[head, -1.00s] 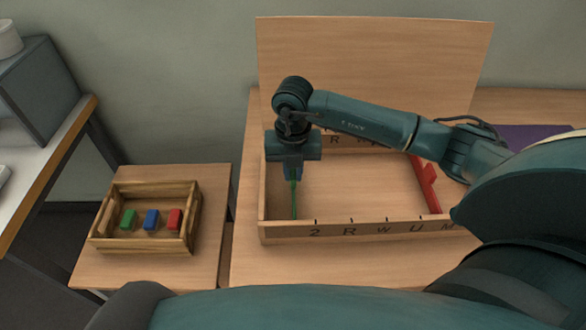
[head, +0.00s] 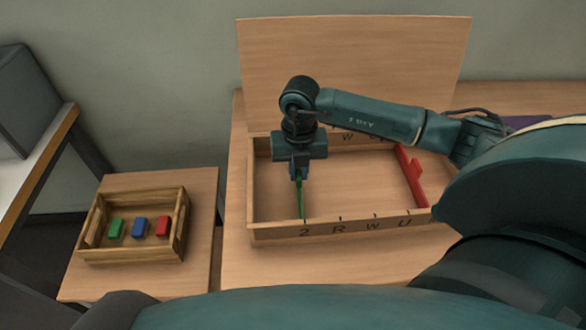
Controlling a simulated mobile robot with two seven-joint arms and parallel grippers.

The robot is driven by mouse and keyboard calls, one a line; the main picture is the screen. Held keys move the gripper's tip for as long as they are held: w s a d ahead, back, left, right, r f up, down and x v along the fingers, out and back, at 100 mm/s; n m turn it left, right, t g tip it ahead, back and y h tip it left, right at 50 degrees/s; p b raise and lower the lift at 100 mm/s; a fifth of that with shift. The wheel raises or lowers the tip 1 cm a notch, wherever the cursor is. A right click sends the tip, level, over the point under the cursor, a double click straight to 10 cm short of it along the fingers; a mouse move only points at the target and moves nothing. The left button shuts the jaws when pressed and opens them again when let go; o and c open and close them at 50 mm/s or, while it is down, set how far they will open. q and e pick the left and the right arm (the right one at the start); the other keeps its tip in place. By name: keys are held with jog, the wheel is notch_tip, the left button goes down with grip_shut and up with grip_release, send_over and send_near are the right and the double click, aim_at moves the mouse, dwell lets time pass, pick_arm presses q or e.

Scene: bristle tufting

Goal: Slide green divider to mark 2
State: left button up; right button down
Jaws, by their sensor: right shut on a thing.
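The green divider (head: 301,203) stands in the open wooden box (head: 254,190), seen nearly edge-on. Its near end meets the front wall at about mark 2 (head: 305,233). I cannot tell whether it lines up exactly. My right gripper (head: 297,175) points down from above and is shut on the green divider. The gripper and wrist hide the divider's upper and far part. My left gripper is not in view.
A red divider (head: 411,176) stands at the right of the box. The front wall also bears R, W and U. A raised lid (head: 355,70) stands behind. At left, a small crate (head: 130,255) holds green, blue and red blocks. The box floor between the dividers is clear.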

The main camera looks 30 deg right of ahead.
aim_at(298, 172)
jog(key=c, duration=1.4)
grip_release()
jog(key=shift+c, duration=0.2)
notch_tip(298, 172, up, 13)
jog(key=shift+b, duration=0.4)
